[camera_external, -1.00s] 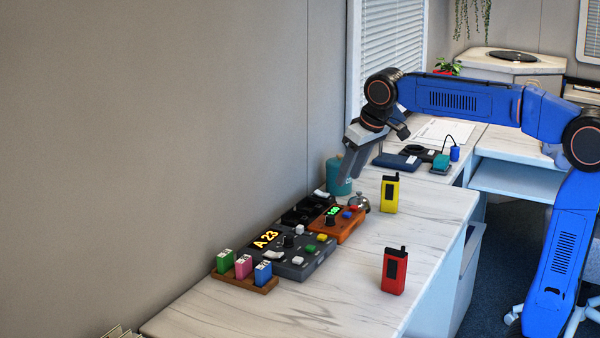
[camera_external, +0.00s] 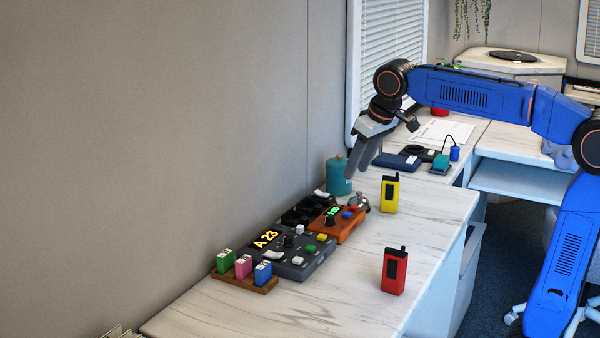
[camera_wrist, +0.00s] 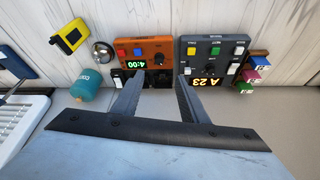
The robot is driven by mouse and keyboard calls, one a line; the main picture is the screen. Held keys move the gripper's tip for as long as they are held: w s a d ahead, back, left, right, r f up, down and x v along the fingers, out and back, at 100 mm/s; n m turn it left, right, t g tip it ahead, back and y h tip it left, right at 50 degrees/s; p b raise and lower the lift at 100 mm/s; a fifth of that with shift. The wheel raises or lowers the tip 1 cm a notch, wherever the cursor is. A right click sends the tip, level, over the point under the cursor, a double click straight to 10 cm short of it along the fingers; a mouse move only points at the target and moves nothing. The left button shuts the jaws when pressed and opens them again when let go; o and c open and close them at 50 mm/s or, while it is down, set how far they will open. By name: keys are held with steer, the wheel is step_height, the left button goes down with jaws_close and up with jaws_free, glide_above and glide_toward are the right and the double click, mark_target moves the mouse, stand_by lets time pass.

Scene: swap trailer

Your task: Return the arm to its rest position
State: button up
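My gripper (camera_external: 364,158) hangs at the end of my blue arm, above the far part of the marble-topped desk, pointing down. In the wrist view, its two fingers (camera_wrist: 155,97) are spread apart with nothing between them. It is clear of the desktop. Beyond the fingers in the wrist view are an orange device (camera_wrist: 146,55) with a green display and a dark grey device (camera_wrist: 212,55) showing "A 23". Both also stand on the desk in the external view, the orange one (camera_external: 338,224) behind the grey one (camera_external: 300,262).
A yellow radio (camera_external: 390,194) and a red radio (camera_external: 394,271) stand upright on the desk. A teal canister (camera_external: 337,178) and a metal bell (camera_external: 360,203) are near my gripper. A wooden rack (camera_external: 246,282) holds green, pink and blue pieces.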

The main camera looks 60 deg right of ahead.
steer(key=s+a+f+n, duration=0.1)
steer(key=s+a+f, duration=0.1)
steer(key=s+f, duration=0.9)
steer(key=s+a+f+n+y, duration=0.1)
steer(key=s+a+f, duration=0.2)
steer(key=s+f, duration=0.9)
steer(key=s, duration=0.6)
steer(key=shift+s, duration=0.35)
stand_by(0.4)
